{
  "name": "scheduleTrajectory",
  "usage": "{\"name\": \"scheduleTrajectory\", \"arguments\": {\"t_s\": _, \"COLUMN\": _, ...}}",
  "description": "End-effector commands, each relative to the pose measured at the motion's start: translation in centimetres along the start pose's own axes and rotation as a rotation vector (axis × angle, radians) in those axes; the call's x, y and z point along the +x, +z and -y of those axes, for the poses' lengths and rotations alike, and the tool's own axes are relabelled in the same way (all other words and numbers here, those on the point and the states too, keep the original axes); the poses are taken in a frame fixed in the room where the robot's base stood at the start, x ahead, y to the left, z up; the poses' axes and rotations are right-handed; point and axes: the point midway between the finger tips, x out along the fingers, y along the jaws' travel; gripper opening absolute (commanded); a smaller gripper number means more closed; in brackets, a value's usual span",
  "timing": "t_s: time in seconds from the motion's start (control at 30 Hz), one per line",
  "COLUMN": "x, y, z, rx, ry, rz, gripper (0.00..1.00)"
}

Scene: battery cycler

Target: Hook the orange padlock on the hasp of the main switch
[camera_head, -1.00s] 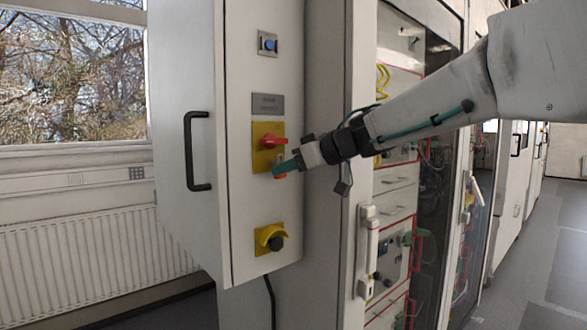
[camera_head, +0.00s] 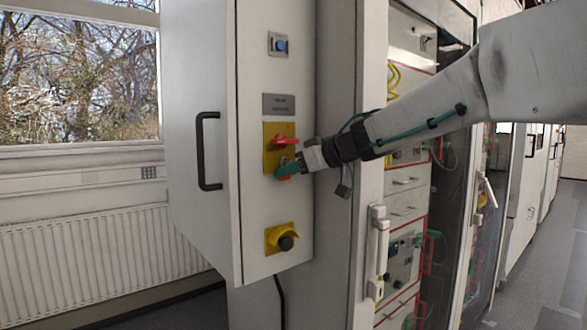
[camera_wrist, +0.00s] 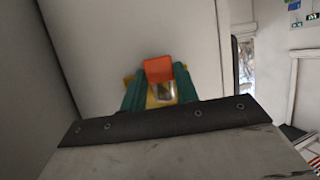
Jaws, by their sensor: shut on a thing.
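The main switch has a red handle (camera_head: 285,140) on a yellow plate (camera_head: 269,152) on the cabinet's narrow front. My gripper (camera_head: 289,169) is just below the handle, close in front of the plate's lower part. Its teal fingers are shut on the orange padlock (camera_wrist: 158,69), which shows between them in the wrist view. In the head view only a small orange bit of it shows at the fingertips. A shiny metal part, perhaps the shackle, and some yellow show near it in the wrist view. The hasp is not clear, and I cannot tell whether the shackle touches it.
A blue button (camera_head: 281,45) and a grey label (camera_head: 278,104) are above the switch. A yellow-based black knob (camera_head: 284,242) is below. A black door handle (camera_head: 207,151) stands out at left. An open equipment rack (camera_head: 405,200) lies right, beneath my arm.

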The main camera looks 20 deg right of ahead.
Motion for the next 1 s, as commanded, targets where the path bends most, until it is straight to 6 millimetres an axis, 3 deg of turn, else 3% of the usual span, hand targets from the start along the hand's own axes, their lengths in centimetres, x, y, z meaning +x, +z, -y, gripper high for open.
{"name": "scheduleTrajectory", "arguments": {"t_s": 0.33, "x": 0.36, "y": 0.66, "z": -0.02, "rx": 0.007, "ry": -0.005, "rz": 0.011, "gripper": 0.02}}
{"name": "scheduleTrajectory", "arguments": {"t_s": 0.37, "x": 0.36, "y": 0.66, "z": -0.02, "rx": 0.007, "ry": -0.005, "rz": 0.011, "gripper": 0.36}}
{"name": "scheduleTrajectory", "arguments": {"t_s": 0.43, "x": 0.36, "y": 0.68, "z": -0.03, "rx": 0.008, "ry": -0.005, "rz": 0.011, "gripper": 0.54}}
{"name": "scheduleTrajectory", "arguments": {"t_s": 1.0, "x": 0.19, "y": 0.64, "z": -0.47, "rx": 0.009, "ry": 0.006, "rz": 0.009, "gripper": 0.54}}
